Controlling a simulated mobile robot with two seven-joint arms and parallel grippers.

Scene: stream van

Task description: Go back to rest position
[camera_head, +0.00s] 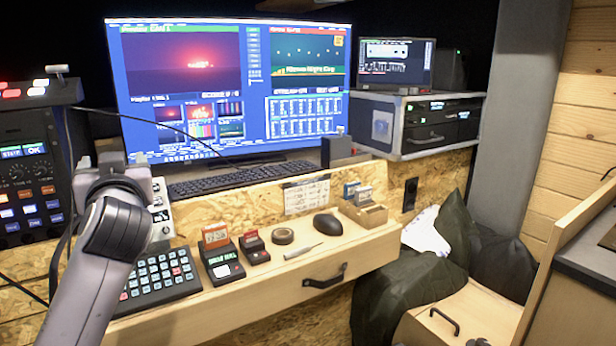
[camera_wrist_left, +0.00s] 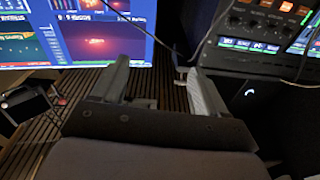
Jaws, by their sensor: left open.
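My left arm comes in from the lower left in the head view and reaches up in front of the desk, between the control rack and the large monitor. Its fingers are hidden behind my own wrist there. In the left wrist view my left gripper (camera_wrist_left: 158,72) is open, its two grey fingers apart with nothing between them. A dark slatted surface shows behind the gap. My right gripper is in neither view.
A large monitor (camera_head: 230,90) and keyboard (camera_head: 225,179) stand on the desk. The rack (camera_head: 30,185) is close left of my arm. A button pad (camera_head: 158,280), card readers (camera_head: 220,262) and a mouse (camera_head: 328,223) lie at the front. A thin cable crosses before the monitor.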

